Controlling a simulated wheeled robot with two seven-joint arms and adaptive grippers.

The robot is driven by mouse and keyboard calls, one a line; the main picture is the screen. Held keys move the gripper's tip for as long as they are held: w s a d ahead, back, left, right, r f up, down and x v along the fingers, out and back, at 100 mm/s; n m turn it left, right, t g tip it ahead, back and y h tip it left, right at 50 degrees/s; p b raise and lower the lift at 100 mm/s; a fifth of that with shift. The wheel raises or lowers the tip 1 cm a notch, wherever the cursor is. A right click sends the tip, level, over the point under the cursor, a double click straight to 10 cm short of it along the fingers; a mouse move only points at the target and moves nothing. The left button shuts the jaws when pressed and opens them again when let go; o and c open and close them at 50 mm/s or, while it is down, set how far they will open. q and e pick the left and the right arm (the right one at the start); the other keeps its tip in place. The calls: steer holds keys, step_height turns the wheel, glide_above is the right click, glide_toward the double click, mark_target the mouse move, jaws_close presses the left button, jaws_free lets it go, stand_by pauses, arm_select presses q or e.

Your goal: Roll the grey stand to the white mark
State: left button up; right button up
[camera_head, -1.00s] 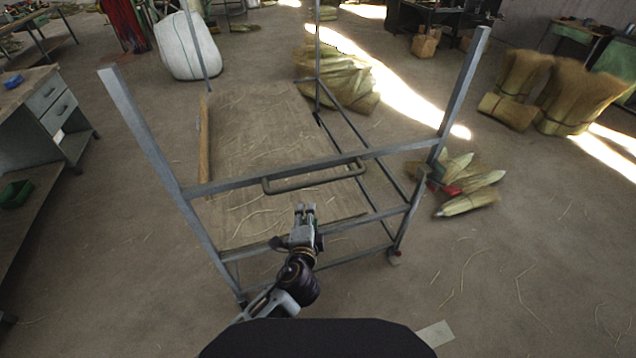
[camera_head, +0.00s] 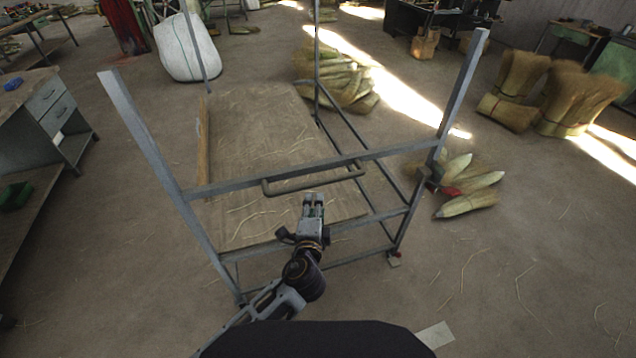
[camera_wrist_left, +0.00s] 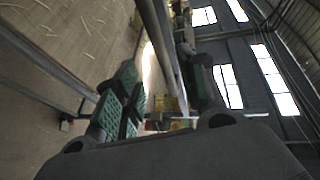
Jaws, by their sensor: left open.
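The grey stand (camera_head: 290,174) is a metal frame with tall corner posts, a flat board deck and a handle bar (camera_head: 313,183) on its near rail. My left gripper (camera_head: 313,200) is open and empty, just below and in front of the handle in the head view. I cannot tell whether it touches it. In the left wrist view its fingers (camera_wrist_left: 126,103) are apart, with a grey bar running up close by. The white mark (camera_head: 436,335) is a small pale patch on the floor at the lower right, partly hidden by my body. My right gripper is out of view.
Corn-like broom bundles (camera_head: 466,185) lie on the floor right of the stand. A white sack (camera_head: 187,48) stands behind it and a workbench (camera_head: 45,115) stands at the left. The floor at the right front is clear apart from loose straws.

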mark_target(318, 185)
arm_select(q)
steer(key=shift+w+d+f+p, duration=0.2)
steer(key=shift+w+f, duration=0.15)
steer(key=shift+w, duration=1.6)
steer(key=shift+w+d+f+p, duration=0.15)
steer(key=shift+w+f+p, duration=0.15)
steer(key=shift+w, duration=1.65)
steer(key=shift+w+d+f+p, duration=0.15)
steer(key=shift+w+f, duration=0.25)
steer(key=shift+w, duration=1.55)
jaws_close()
